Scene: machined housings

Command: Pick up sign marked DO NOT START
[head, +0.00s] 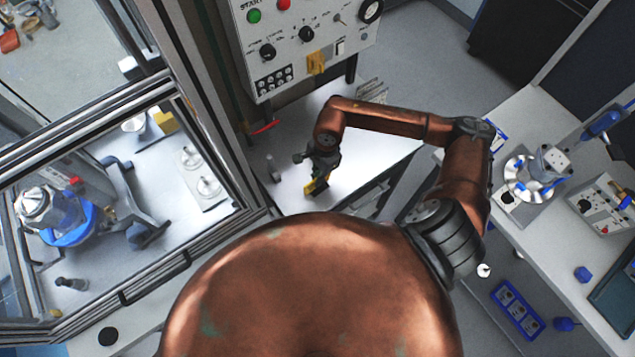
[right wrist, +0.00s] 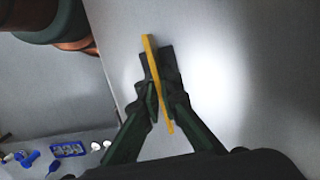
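The sign shows as a thin yellow plate (right wrist: 149,58), seen edge-on in the right wrist view. Its lettering cannot be read from here. My right gripper (right wrist: 160,92) has one dark finger on each side of the plate, both pressed against it. In the head view the yellow sign (head: 309,188) shows at the fingertips of my right gripper (head: 318,183), over the white tabletop (head: 378,160) below the control panel. Whether the sign touches the tabletop is hard to tell. My left gripper is not in view.
A control panel (head: 292,52) with knobs, buttons and a yellow part (head: 316,63) stands behind the tabletop. A small grey cylinder (head: 272,168) stands left of my right gripper. A framed glass enclosure (head: 190,75) is at left; a bench (head: 545,215) with equipment is at right.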

